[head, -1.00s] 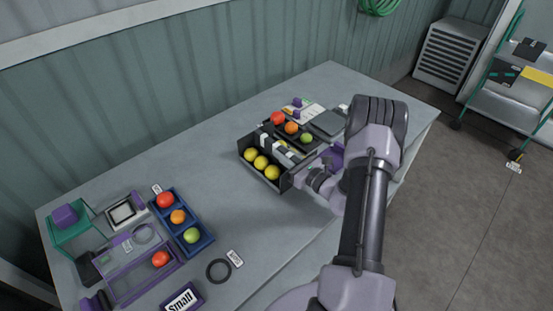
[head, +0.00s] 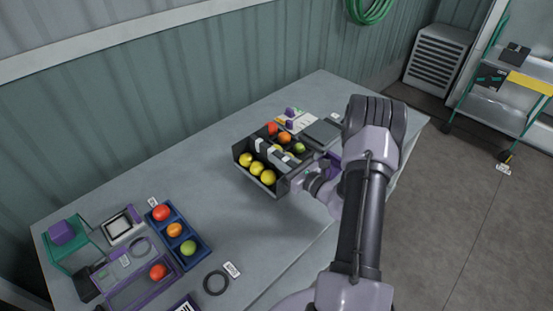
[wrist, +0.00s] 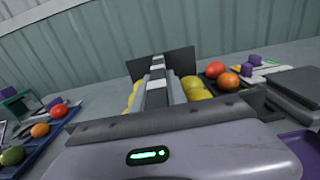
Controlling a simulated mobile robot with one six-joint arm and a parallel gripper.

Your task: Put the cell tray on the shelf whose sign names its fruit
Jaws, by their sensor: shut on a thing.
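The cell tray (head: 243,163) is a dark open box with several round yellow fruits in rows on both sides of a middle bar. It is over the middle of the grey table, and I cannot tell whether its base touches the top. My gripper (head: 272,154) reaches in from the right and is shut on the tray's middle. In the wrist view my gripper (wrist: 156,85) runs forward between the yellow fruits (wrist: 195,88), and the tray's dark far wall (wrist: 178,60) stands beyond it. The near wall and the grip point are partly hidden. No fruit sign is readable.
A blue tray (head: 205,259) with red, orange and green fruits, a purple frame (head: 128,297) and a black ring (head: 216,283) lie at left. Another fruit group (head: 284,137) and a grey scale-like slab (head: 322,132) lie just behind the tray. A shelved trolley (head: 500,100) stands at upper right.

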